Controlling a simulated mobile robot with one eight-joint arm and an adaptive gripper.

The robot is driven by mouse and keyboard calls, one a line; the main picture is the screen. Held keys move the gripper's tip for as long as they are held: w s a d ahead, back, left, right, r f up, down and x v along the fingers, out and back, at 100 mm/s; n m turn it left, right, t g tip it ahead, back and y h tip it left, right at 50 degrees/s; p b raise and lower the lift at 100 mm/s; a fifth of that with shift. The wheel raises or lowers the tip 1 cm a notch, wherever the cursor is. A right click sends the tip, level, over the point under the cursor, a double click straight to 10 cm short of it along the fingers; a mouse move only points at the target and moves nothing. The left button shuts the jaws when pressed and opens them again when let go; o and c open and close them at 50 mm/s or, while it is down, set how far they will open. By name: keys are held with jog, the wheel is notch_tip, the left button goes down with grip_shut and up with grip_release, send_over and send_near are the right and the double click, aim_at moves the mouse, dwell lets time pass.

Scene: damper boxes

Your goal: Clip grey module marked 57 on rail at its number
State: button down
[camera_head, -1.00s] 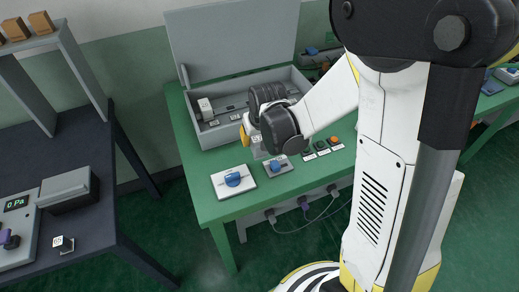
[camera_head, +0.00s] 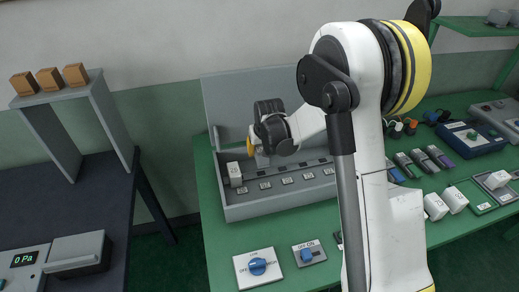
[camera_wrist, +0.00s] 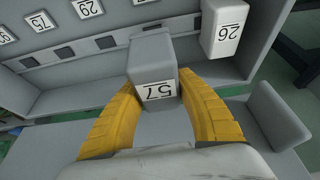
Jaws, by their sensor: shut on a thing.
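My gripper (camera_wrist: 155,108) is shut on the grey module marked 57 (camera_wrist: 152,65), its yellow fingers on either side of it. The number reads upside down in the wrist view. In the head view my gripper (camera_head: 252,148) is over the left part of the open grey box, with the held module (camera_head: 262,158) partly hidden. The rail (camera_wrist: 65,53), a strip with dark slots, runs inside the box beyond the module. A white module marked 26 (camera_wrist: 225,25) sits at one end of it. I cannot tell whether the held module touches the rail.
Number plates, one reading 29 (camera_wrist: 87,8), line the box floor beside the rail. The box's front wall (camera_head: 285,204) and raised lid (camera_head: 235,95) bound the space. Switch plates (camera_head: 258,268) lie in front on the green table; several modules (camera_head: 436,206) stand at right.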

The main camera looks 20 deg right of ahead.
aim_at(259, 170)
jog(key=shift+f+b, duration=1.65)
jog(key=shift+f, duration=1.25)
jog(key=shift+f+b, duration=0.8)
jog(key=shift+f, duration=0.2)
jog(key=c, duration=0.9)
grip_release()
jog(key=v, duration=1.3)
jog(key=s+r+t, duration=0.1)
jog(key=s+r, duration=0.9)
jog(key=s, duration=0.4)
jog(key=shift+t, duration=0.7)
jog(key=s, duration=1.2)
jog(key=shift+s+f, duration=0.25)
jog(key=shift+s, duration=0.15)
